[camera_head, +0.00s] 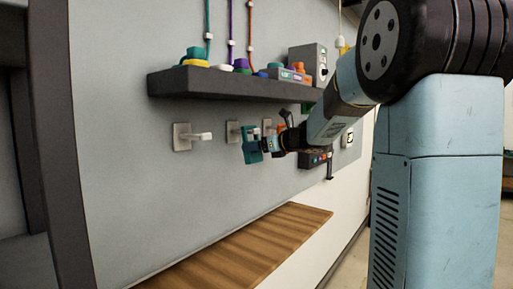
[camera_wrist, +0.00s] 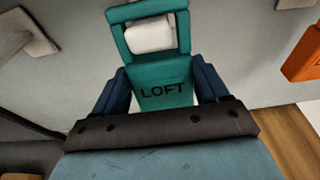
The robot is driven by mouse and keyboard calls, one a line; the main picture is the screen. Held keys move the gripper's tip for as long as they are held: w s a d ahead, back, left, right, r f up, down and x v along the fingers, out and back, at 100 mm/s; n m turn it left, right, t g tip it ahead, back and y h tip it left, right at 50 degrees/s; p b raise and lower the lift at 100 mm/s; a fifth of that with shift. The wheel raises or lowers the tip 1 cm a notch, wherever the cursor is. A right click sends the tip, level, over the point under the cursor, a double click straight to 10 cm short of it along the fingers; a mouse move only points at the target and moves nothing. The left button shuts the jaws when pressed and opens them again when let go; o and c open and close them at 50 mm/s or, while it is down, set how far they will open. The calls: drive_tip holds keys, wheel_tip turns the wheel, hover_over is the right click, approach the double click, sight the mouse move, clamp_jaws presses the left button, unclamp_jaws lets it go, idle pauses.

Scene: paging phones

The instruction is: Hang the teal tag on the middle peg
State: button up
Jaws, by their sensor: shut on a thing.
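The teal tag (camera_wrist: 165,93) reads "LOFT" and has a square opening at its top. My gripper (camera_wrist: 163,90) is shut on its lower part, with a blue finger on each side. The white end of the middle peg (camera_wrist: 150,34) shows inside the opening; how far it passes through I cannot tell. In the head view the teal tag (camera_head: 251,147) is upright in front of the middle peg's plate (camera_head: 233,131), at my gripper (camera_head: 261,146). The left peg (camera_head: 190,137) is bare. The right peg (camera_head: 267,126) is partly hidden by my arm.
A dark shelf (camera_head: 205,83) with several coloured items runs above the pegs. An orange tag (camera_wrist: 303,56) hangs close on the right. A wooden ledge (camera_head: 245,243) lies below. The wall around the left peg is clear.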

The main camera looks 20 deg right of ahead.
drive_tip(key=shift+f, duration=0.1)
drive_tip(key=o, duration=1.1)
drive_tip(key=shift+o, duration=0.2)
